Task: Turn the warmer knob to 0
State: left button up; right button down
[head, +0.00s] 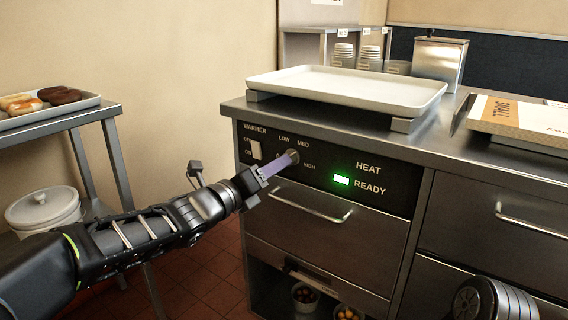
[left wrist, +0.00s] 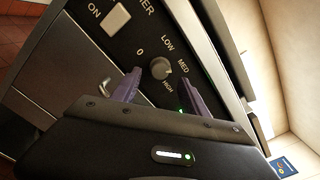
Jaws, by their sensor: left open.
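The warmer knob (head: 292,156) is a small round grey dial on the black control panel (head: 376,182), mostly hidden behind my left fingers in the head view. In the left wrist view the gripper (left wrist: 160,88) has one finger on each side of the knob; contact cannot be told.
A white switch (head: 255,150) sits left of the knob, and a green light (head: 341,181) glows to its right. A drawer handle (head: 308,205) is below. A white tray (head: 345,87) stands on the counter above. A rack with pastries (head: 40,101) stands at left.

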pick_arm(q)
jog(key=x, duration=0.5)
grip_shut()
dwell(0.5)
